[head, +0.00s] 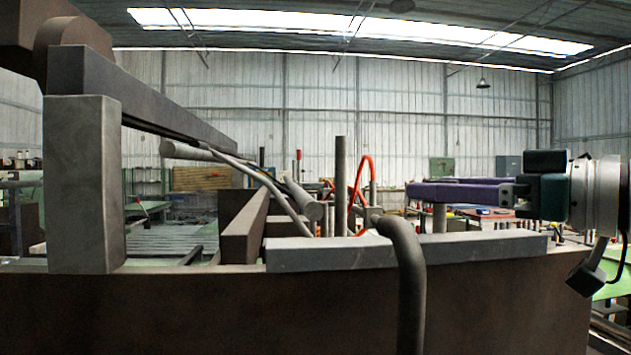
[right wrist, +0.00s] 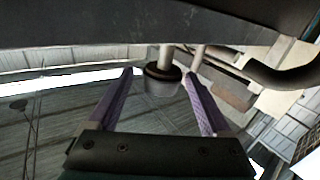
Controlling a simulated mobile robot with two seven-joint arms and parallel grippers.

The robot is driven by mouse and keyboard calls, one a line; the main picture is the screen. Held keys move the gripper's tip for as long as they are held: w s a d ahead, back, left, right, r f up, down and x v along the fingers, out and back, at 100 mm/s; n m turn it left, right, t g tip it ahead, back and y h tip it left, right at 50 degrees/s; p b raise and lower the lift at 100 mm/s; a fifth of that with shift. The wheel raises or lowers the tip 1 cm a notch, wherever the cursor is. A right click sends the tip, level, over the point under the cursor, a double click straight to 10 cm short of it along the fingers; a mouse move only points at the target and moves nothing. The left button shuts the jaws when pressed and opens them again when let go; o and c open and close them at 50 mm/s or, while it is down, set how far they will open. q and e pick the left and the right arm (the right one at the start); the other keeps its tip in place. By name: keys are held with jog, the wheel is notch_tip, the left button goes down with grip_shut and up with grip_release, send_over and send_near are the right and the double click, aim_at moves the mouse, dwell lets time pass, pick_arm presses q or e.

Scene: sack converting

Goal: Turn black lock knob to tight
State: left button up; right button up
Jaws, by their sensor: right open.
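The black lock knob (right wrist: 163,86) shows in the right wrist view as a short dark cylinder on a pale grey shaft. It appears between the two purple fingers of my right gripper (right wrist: 159,74), near their tips, with a gap on each side. In the head view my right gripper (head: 413,190) comes in from the right, level, its purple fingers over a grey post (head: 440,217) on the machine. The knob cannot be made out there; the fingers seem to hide it. Whether the knob is tight or loose cannot be told. My left gripper is not in view.
A long grey bar (head: 480,246) tops the brown machine wall (head: 250,310) in front. A bent dark pipe (head: 410,275) rises near the fingers, left of them. Several rods and orange hoses (head: 362,180) stand further left. A thick grey post (head: 85,185) stands at far left.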

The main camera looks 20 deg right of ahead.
jog(key=shift+w+a+r+p, duration=0.15)
jog(key=shift+w+a+p, duration=0.15)
jog(key=shift+w, duration=0.2)
jog(key=shift+w+a+r+p, duration=0.15)
jog(key=shift+w+p, duration=0.25)
jog(key=shift+w, duration=0.4)
jog(key=shift+w+a+f+p, duration=0.25)
jog(key=shift+w+a+p, duration=0.25)
jog(key=shift+w, duration=0.15)
